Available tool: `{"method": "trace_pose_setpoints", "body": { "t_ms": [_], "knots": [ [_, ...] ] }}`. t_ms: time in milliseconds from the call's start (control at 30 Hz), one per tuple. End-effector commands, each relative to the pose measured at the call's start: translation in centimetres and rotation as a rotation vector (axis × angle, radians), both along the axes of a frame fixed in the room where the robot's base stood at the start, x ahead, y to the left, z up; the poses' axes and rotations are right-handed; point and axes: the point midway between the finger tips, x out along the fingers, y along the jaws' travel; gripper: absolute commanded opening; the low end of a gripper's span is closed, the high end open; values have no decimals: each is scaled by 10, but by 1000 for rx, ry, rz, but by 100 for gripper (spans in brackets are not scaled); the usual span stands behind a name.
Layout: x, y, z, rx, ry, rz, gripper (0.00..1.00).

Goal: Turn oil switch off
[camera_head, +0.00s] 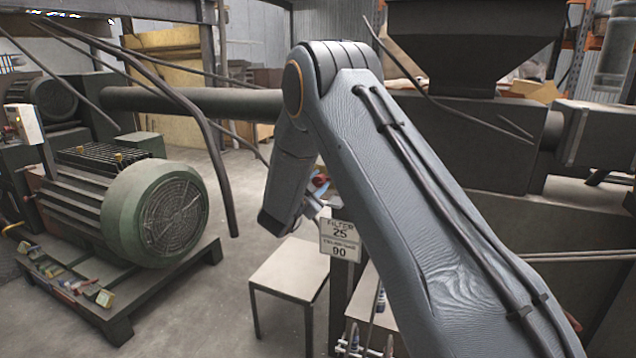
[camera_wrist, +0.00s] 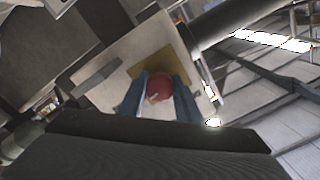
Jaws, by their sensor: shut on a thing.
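In the wrist view, a round red switch knob (camera_wrist: 160,84) with a small pale mark sits on a yellow plate (camera_wrist: 180,62) fixed to a light panel (camera_wrist: 125,52). The two blue fingers of my gripper (camera_wrist: 161,77) stand on either side of the knob and are shut on it. In the head view, a small red part (camera_head: 320,181) shows beside my wrist; I cannot tell if it is the same knob. My fingers are mostly hidden there by my arm.
A small table (camera_head: 290,270) stands below. A large green motor (camera_head: 155,212) is at the left, with open floor between. Dark machinery with a hopper (camera_head: 475,45) fills the right.

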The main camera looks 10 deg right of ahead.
Motion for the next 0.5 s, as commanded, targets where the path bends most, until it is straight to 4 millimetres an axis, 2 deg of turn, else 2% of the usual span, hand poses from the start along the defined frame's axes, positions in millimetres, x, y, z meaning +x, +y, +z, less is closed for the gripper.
{"method": "trace_pose_setpoints", "body": {
  "t_ms": [500],
  "knots": [
    [0,1,1,-391,283,2,8]
  ]
}}
